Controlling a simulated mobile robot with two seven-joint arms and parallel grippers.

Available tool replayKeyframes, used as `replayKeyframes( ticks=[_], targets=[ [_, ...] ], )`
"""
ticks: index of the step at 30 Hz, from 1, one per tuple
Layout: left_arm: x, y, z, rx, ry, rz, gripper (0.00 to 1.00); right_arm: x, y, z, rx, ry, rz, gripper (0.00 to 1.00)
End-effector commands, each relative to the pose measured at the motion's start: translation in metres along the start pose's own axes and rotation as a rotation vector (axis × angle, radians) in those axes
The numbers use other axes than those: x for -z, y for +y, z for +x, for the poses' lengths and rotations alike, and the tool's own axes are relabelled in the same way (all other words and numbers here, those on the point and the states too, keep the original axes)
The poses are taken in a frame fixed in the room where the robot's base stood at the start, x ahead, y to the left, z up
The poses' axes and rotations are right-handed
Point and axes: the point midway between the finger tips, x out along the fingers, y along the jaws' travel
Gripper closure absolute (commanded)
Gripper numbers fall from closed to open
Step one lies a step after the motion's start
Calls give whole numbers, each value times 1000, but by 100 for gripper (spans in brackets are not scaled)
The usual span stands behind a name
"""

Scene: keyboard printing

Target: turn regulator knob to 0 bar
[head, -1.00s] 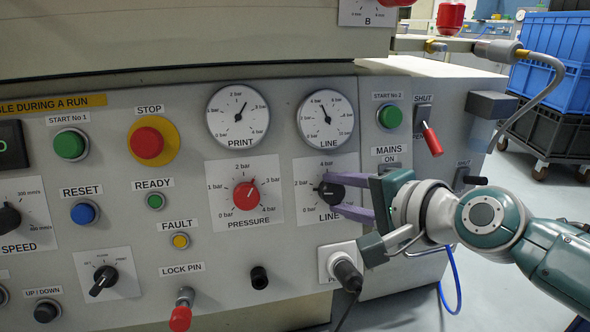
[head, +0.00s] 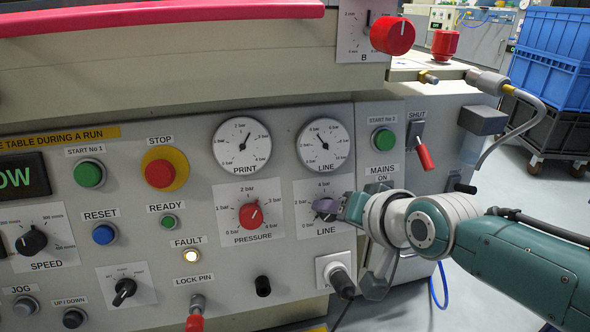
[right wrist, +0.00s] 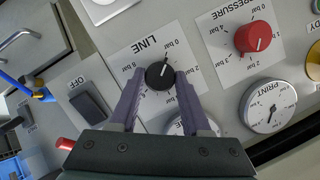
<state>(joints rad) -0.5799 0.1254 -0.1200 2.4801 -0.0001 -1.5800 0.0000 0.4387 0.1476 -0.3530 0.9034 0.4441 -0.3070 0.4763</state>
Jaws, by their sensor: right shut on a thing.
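The black LINE regulator knob (right wrist: 158,75) sits on a white scale plate (right wrist: 150,50) in the right wrist view. Its white mark points up, close to the 0 bar label. My right gripper (right wrist: 160,88) has its purple fingers on either side of the knob and is shut on it. My left gripper is not in view.
The STOP button (head: 160,173), green start button (head: 383,140), MAINS switch and red SHUT lever (head: 424,156) are around the gripper. A plug (head: 341,280) with a cable is just below. A lit FAULT lamp (head: 191,255) is at lower left. Blue crates (head: 552,66) stand behind.

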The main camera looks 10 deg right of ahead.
Motion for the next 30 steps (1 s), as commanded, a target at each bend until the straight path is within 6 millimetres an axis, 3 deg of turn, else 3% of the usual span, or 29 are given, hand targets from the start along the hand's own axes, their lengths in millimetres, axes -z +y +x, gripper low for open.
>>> replayKeyframes(
  ticks=[22, 23, 30],
  targets=[
    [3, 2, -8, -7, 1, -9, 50, 0, 0, 0, -30, 0, -90, 100],
    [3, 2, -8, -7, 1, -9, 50, 0, 0, 0, -30, 0, -90, 52],
    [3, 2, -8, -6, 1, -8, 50, 0, 0, 0, -30, 0, -89, 25]
  ],
)
